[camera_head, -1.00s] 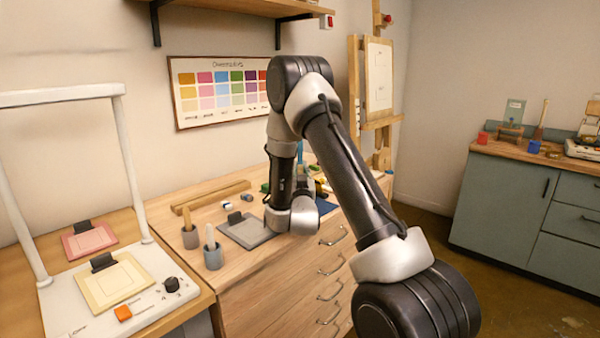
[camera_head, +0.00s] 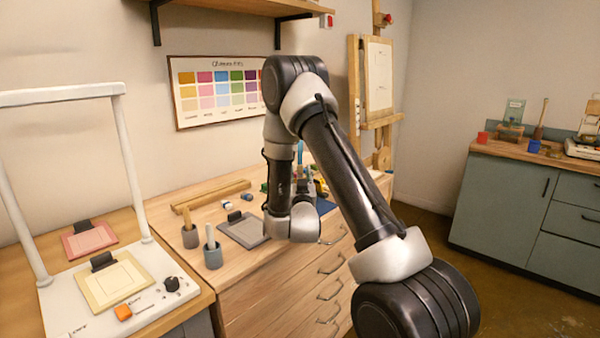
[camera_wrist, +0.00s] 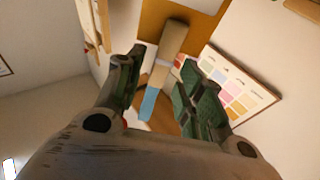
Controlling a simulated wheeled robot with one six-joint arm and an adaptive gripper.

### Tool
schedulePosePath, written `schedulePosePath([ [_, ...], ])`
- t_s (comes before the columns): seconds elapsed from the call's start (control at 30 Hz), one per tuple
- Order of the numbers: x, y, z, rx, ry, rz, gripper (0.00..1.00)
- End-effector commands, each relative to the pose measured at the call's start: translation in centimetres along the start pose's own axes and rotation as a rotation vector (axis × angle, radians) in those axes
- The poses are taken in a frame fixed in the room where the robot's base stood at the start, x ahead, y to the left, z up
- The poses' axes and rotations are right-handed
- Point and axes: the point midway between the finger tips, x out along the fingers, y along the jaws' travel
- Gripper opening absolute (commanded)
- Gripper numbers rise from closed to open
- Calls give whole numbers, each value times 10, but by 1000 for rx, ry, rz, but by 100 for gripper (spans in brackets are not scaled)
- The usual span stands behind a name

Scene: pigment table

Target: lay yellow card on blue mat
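The yellow card (camera_head: 113,284), pale with a black clip at its top edge, lies on the white stand at the left in the head view. A small part of the blue mat (camera_head: 326,206) shows on the wooden cabinet top, right of my wrist; my arm hides the rest. My gripper (camera_wrist: 160,92) has its two green-padded fingers apart in the wrist view. A tan stick with a blue end (camera_wrist: 165,65) shows between and beyond them, with no clear contact. In the head view my wrist hangs over the cabinet, well right of the yellow card; the fingers are largely hidden.
A pink card (camera_head: 88,240) lies behind the yellow one. A grey card (camera_head: 243,230) lies left of my wrist, near two small pots (camera_head: 212,256) holding tools. A white frame (camera_head: 128,165) rises over the stand. A colour chart (camera_head: 220,90) hangs behind.

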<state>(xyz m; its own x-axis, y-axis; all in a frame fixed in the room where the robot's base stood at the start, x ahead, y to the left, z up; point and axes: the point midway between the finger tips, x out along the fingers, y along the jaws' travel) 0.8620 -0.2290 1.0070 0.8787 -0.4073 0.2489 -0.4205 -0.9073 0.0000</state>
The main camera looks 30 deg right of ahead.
Motion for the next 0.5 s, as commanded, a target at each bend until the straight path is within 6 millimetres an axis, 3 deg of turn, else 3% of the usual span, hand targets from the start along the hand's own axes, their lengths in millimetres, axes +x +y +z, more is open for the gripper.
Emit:
schedulePosePath([
  [0.3,-70,-1,1,-2,-3,-3,38],
  [0.5,-88,0,-1,3,-6,0,38],
])
